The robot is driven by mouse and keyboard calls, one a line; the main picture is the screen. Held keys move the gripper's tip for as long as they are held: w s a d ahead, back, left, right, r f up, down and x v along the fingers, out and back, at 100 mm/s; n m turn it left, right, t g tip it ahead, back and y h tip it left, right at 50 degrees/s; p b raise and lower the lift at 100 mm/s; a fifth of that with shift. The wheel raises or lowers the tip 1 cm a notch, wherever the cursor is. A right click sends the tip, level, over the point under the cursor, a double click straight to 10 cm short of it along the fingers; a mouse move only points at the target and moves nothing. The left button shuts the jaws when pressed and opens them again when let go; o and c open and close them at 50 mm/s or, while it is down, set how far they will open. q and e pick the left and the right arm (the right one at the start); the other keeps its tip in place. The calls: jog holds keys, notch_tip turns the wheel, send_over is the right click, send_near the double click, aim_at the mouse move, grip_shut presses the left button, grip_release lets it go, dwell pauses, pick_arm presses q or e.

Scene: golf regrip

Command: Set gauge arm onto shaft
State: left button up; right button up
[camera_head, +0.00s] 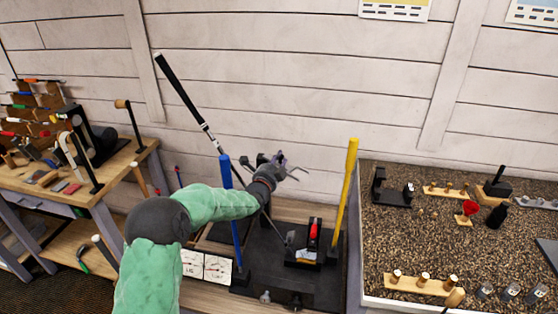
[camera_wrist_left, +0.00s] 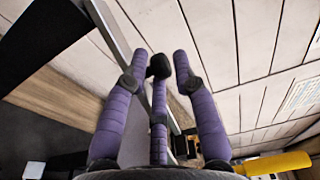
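A golf club (camera_head: 182,91) with a black grip and a steel shaft leans from upper left down behind my left arm, its lower end at the black bench machine (camera_head: 302,258). The shaft also crosses the left wrist view (camera_wrist_left: 108,22) diagonally behind the fingers. My left gripper (camera_head: 292,170) is beside the shaft, above the machine. My right gripper is not in view.
A blue bar (camera_head: 226,172) and a yellow bar (camera_head: 348,185) stand upright on either side of the machine. A tool bench (camera_head: 128,153) is at left, and a speckled table (camera_head: 430,245) with small fixtures at right.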

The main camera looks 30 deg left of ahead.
pick_arm(q)
jog(key=s+d, duration=0.1)
jog(key=s, duration=1)
jog(key=shift+d, duration=0.15)
jog(key=shift+s, duration=0.1)
jog(key=shift+c, duration=0.3)
